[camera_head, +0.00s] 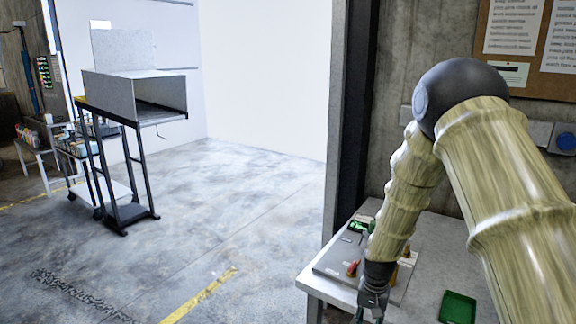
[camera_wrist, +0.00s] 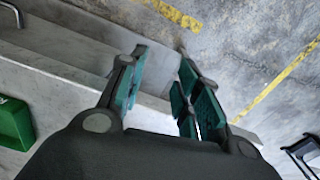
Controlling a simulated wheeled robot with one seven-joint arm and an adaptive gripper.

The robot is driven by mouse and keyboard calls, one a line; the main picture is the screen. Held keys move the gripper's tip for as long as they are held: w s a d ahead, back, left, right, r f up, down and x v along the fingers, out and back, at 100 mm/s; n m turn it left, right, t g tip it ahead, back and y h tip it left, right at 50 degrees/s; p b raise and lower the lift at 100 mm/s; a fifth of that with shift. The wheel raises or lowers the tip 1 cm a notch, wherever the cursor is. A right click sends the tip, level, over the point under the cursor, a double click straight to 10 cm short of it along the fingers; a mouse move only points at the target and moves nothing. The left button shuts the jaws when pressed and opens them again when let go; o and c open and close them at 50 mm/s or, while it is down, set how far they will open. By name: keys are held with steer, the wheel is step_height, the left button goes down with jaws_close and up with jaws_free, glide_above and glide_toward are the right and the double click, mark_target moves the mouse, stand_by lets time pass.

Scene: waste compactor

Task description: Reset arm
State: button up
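My arm fills the right side of the head view, its elbow high and its forearm hanging down over a grey table (camera_head: 427,245). My gripper (camera_head: 372,310) is at the bottom edge of the head view, by the table's front, and its fingertips are cut off or hard to see there. In the wrist view my gripper (camera_wrist: 162,90) shows its two green-padded fingers apart with nothing between them. Past the fingers are the table's edge and the concrete floor.
On the table are a plate with a red part (camera_head: 353,267), a green item (camera_head: 361,224) and a green tray (camera_head: 458,307). A dark pillar (camera_head: 350,120) stands behind. A metal box on a black stand (camera_head: 135,95) is at left. The floor between is open.

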steer(key=s+f+n, duration=0.2)
steer(key=s+f, duration=1.5)
steer(key=s, duration=0.1)
steer(key=s+f+n+b, duration=0.1)
steer(key=s+f, duration=0.1)
steer(key=s, duration=0.9)
steer(key=s+f+n+b, duration=0.1)
steer(key=s+f, duration=0.2)
steer(key=s, duration=0.8)
steer(key=shift+s+a+n, duration=0.25)
steer(key=shift+s+n, duration=0.05)
steer(key=shift+n, duration=0.1)
